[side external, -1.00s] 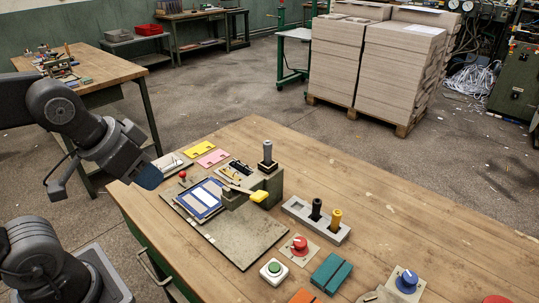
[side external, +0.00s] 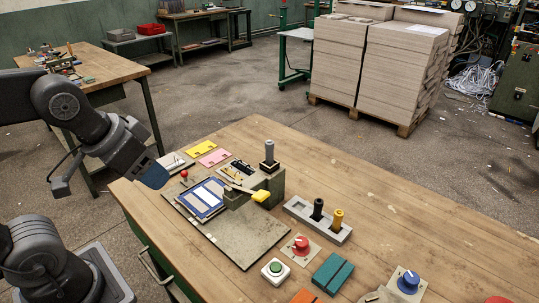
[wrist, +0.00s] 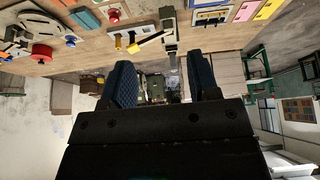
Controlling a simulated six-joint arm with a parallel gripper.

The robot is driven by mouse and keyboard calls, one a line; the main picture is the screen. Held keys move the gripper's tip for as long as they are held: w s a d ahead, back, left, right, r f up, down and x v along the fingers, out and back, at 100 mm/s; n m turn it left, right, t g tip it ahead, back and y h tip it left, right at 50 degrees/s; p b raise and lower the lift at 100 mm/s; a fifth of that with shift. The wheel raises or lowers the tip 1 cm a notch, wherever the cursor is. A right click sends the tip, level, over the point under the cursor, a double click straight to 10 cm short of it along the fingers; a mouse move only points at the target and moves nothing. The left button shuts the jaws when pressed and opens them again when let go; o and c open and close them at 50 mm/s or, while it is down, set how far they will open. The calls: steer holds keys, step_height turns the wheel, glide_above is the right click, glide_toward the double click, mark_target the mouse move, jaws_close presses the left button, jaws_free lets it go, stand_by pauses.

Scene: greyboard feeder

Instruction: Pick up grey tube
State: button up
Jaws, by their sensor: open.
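The grey tube (side external: 269,151) stands upright in a dark square socket on top of a grey-green block (side external: 268,184) at the back of the wooden bench. In the wrist view, which looks upside down, the grey tube (wrist: 172,60) shows beyond and between the fingers. My gripper (side external: 153,175) is over the bench's left edge, left of the tube and well apart from it. In the wrist view my gripper (wrist: 161,75) has its two blue fingers apart, with nothing between them.
A grey holder (side external: 296,208) with a black tube (side external: 317,209) and a yellow tube (side external: 336,218) stands right of the block. A red-knobbed lever (side external: 184,175), a blue-framed panel (side external: 203,198) and a yellow-tipped handle (side external: 261,196) lie between. The bench's right half has free room.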

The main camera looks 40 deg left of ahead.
steer(key=w+r+n+g, duration=0.1)
steer(key=w+r+n, duration=0.2)
steer(key=w+r, duration=0.3)
steer(key=n+g+y, duration=0.1)
steer(key=n+g, duration=0.4)
steer(key=n, duration=1)
glide_above(270, 141)
steer(key=d, duration=0.2)
step_height(270, 141, down, 4)
steer(key=f, duration=0.2)
steer(key=a+f, duration=0.1)
steer(key=f, duration=0.5)
steer(key=shift+w+a+f, duration=0.1)
steer(key=shift+a+f, duration=0.35)
steer(key=shift+f, duration=1.15)
steer(key=shift+a+f, duration=0.2)
steer(key=shift+f, duration=1.1)
steer(key=shift+c, duration=0.4)
